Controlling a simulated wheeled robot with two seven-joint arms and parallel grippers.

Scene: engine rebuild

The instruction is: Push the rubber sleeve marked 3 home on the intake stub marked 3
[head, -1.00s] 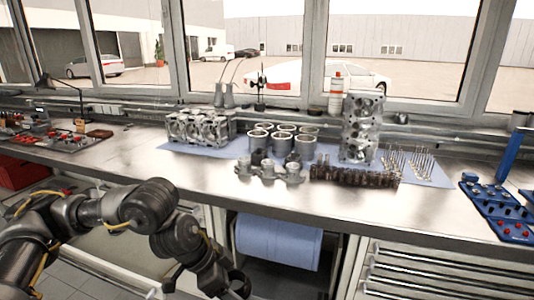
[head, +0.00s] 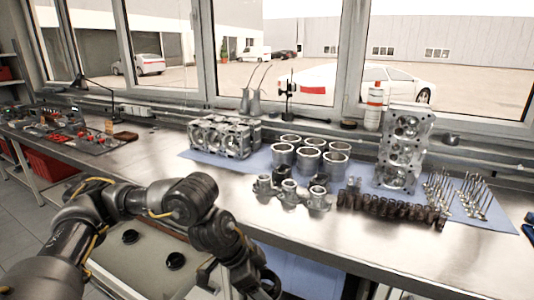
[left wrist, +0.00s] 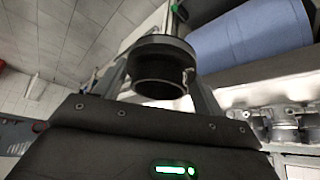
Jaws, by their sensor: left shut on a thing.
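My left gripper (head: 266,288) hangs in front of the bench's front edge, low in the head view. In the left wrist view its fingers (left wrist: 160,72) are shut on a short black rubber sleeve (left wrist: 161,62), a hollow ring with one open end facing the camera. No number on it is readable. The metal intake part with stubs (head: 290,194) stands on the bench, beyond and above the gripper, apart from the sleeve. Dark sleeve-like pieces (head: 283,173) show at its back; stub numbers are too small to read. My right gripper is not in view.
Metal cylinders (head: 311,160) and an engine block (head: 222,138) stand behind on a blue mat. A dark camshaft-like row (head: 390,208) lies to the right, beside several valves (head: 470,195). The bench top (head: 215,180) left of the intake part is bare.

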